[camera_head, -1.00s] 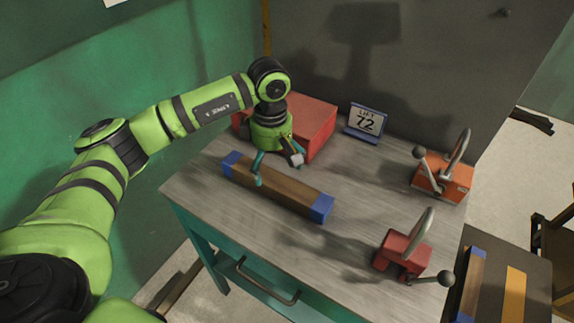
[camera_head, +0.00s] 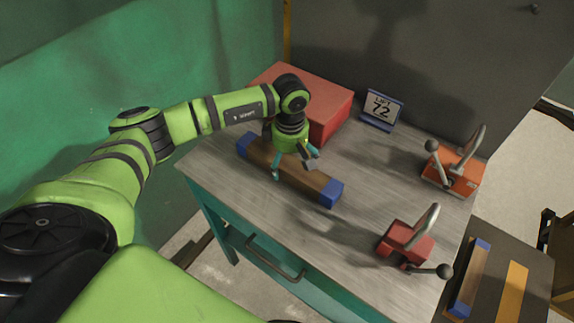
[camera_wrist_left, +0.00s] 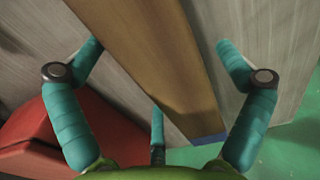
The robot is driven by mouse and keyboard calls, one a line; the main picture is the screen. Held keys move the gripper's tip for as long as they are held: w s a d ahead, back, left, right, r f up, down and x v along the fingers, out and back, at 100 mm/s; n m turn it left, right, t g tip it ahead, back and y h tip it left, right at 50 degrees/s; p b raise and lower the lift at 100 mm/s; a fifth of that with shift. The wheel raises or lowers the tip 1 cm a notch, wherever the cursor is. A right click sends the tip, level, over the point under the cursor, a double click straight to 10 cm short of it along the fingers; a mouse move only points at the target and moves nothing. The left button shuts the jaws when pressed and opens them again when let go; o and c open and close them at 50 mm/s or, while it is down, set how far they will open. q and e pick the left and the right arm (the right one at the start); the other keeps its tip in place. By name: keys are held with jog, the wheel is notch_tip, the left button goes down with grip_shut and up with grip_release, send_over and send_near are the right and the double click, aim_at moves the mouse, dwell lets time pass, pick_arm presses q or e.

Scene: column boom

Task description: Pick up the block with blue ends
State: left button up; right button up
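The block with blue ends (camera_head: 312,183) lies lengthwise on the grey wooden worktop; it is long and brown. My left gripper (camera_head: 294,170) is over its middle, with a finger to each side of the block. In the left wrist view the brown block (camera_wrist_left: 160,55) passes between the spread teal fingers of my left gripper (camera_wrist_left: 160,50). Gaps show between the fingers and the block's sides, so the gripper is open. A blue end shows at the bottom of that view. My right gripper is not in view.
A red box (camera_head: 336,108) stands just behind the block. A lower dark table (camera_head: 537,290) carries a brown, blue-ended strip (camera_head: 470,280) and a yellow strip (camera_head: 512,292).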

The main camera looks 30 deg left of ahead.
pick_arm(q)
jog(key=c, duration=1.5)
jog(key=shift+r, duration=0.15)
